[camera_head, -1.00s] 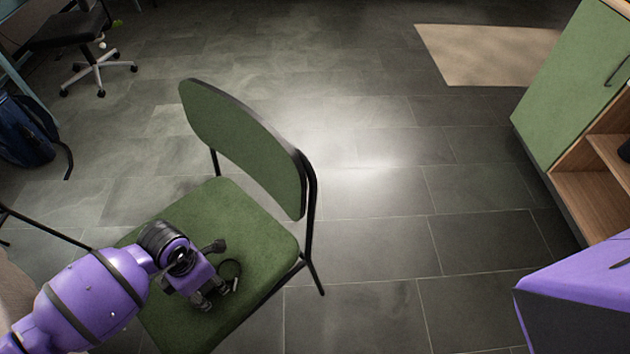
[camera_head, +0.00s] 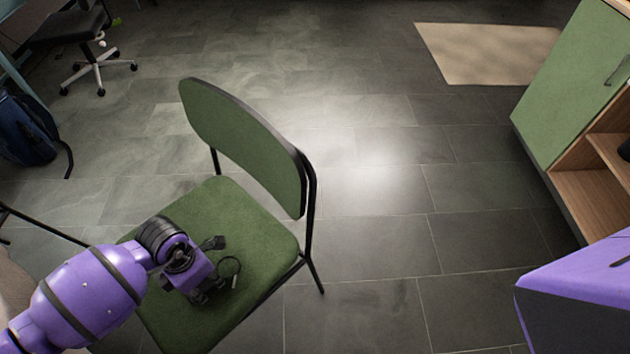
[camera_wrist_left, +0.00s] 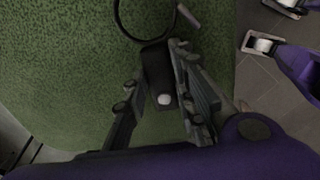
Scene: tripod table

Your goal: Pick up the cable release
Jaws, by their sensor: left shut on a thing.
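The cable release (camera_wrist_left: 158,75) is a small black piece with a pale round button and a thin dark loop of cable. It is over the green chair seat, and its loop (camera_head: 229,268) shows beside my gripper in the head view. My left gripper (camera_head: 212,288) points down at the seat. In the left wrist view my left gripper (camera_wrist_left: 168,72) has one finger on each side of the black body and is shut on it. I cannot tell whether the release still touches the seat. In the head view the fingers hide most of its body.
The green chair (camera_head: 225,215) has its backrest (camera_head: 240,140) just behind and right of my left gripper. A green and wood cabinet (camera_head: 570,90) stands at the right. A backpack (camera_head: 25,130) and an office chair (camera_head: 85,45) are at the left. The middle floor is clear.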

